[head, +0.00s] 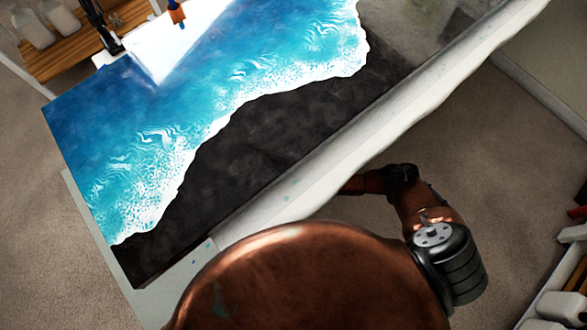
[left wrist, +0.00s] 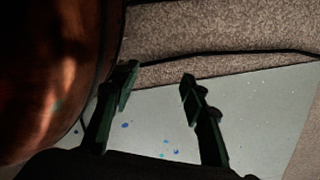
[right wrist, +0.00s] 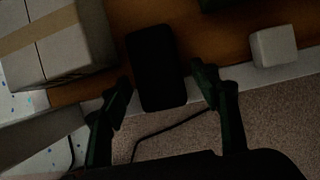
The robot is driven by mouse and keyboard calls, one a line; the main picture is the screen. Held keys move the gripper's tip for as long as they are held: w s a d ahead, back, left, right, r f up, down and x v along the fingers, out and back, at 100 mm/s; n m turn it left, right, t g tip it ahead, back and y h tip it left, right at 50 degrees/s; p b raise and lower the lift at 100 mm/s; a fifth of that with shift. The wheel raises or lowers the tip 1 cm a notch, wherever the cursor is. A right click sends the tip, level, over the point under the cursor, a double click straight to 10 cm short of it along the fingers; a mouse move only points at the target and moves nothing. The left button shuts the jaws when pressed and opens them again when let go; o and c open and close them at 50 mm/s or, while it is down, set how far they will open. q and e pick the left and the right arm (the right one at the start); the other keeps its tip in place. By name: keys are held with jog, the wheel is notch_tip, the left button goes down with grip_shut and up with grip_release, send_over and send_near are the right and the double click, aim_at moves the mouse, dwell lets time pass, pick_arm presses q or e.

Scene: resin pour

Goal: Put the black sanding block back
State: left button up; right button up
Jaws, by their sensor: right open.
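The black sanding block (right wrist: 155,68) shows in the right wrist view as a dark, rounded rectangular block. It lies on a brown wooden surface (right wrist: 225,42) and overlaps its pale front edge. My right gripper (right wrist: 163,88) is open, with one finger on either side of the block's near end and visible gaps between. I cannot tell how far the fingers are above it. My left gripper (left wrist: 158,82) is open and empty over a pale, paint-spotted surface (left wrist: 260,115). I make out neither gripper in the head view.
A taped cardboard box (right wrist: 55,45) stands left of the block and a small pale block (right wrist: 274,46) right of it. A dark cable (right wrist: 175,128) hangs below the edge. In the head view, a blue-and-black wave panel (head: 240,80) fills the table; bottles (head: 35,28) stand top left.

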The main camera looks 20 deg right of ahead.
pick_arm(q)
jog(key=shift+w, duration=0.1)
pick_arm(e)
jog(key=shift+r, duration=0.1)
jog(key=shift+r, duration=0.25)
jog(key=p+v, duration=0.2)
jog(key=v, duration=0.1)
pick_arm(q)
jog(key=s+a+p, duration=0.1)
jog(key=s+p, duration=0.2)
jog(key=s, duration=0.5)
jog(key=shift+r, duration=0.2)
pick_arm(e)
jog(key=s+d, duration=0.4)
jog(key=s, duration=0.7)
jog(key=shift+f, duration=0.35)
jog(key=shift+s, duration=0.1)
